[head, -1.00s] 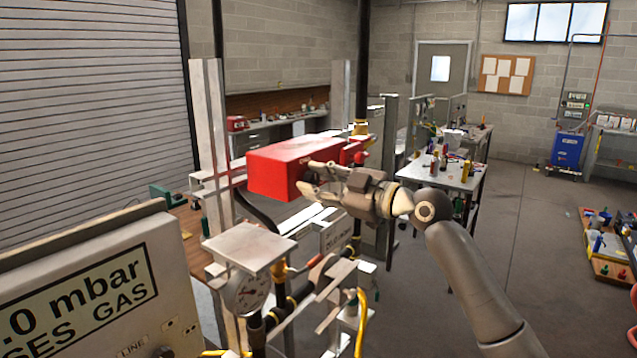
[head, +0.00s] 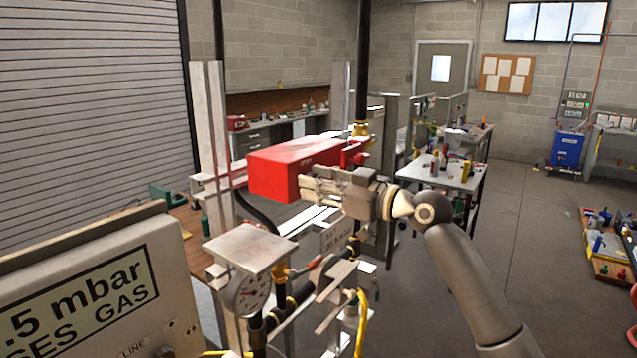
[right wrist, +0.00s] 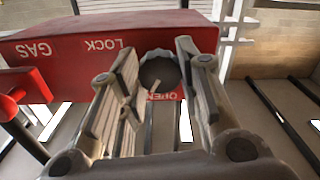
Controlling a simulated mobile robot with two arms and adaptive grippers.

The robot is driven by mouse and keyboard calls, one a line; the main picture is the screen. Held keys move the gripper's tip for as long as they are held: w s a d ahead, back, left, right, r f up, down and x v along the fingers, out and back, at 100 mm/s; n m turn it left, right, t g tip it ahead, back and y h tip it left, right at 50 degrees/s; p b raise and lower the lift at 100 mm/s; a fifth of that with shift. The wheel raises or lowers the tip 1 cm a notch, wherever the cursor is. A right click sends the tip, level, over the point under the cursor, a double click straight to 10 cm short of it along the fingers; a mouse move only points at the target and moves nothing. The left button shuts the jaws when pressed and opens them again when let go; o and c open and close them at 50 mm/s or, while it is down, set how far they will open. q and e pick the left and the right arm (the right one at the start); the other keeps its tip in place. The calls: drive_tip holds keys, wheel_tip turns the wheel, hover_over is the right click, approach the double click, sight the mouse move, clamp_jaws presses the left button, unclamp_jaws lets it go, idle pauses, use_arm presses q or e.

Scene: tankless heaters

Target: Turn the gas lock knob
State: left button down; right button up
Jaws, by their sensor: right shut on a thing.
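The red gas lock box (head: 280,172) is mounted behind the pipework in the head view. In the right wrist view its face (right wrist: 75,50) carries the words GAS LOCK upside down. The dark round gas lock knob (right wrist: 160,72) sits on it, with a pale mark and the word OPEN beside it. In the head view the gripper hides the knob. My left gripper is not in view.
A pressure gauge (head: 247,296) and pipes stand in front, below the gripper. A large panel (head: 90,290) reading mbar and GAS fills the lower left. A metal upright (head: 210,150) is left of the box.

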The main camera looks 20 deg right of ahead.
drive_tip(key=m+p, duration=0.4)
drive_tip(key=m, duration=0.7)
drive_tip(key=shift+f+p, duration=0.1)
drive_tip(key=shift+p, duration=0.25)
drive_tip(key=o, duration=1)
drive_tip(key=v, duration=1.2)
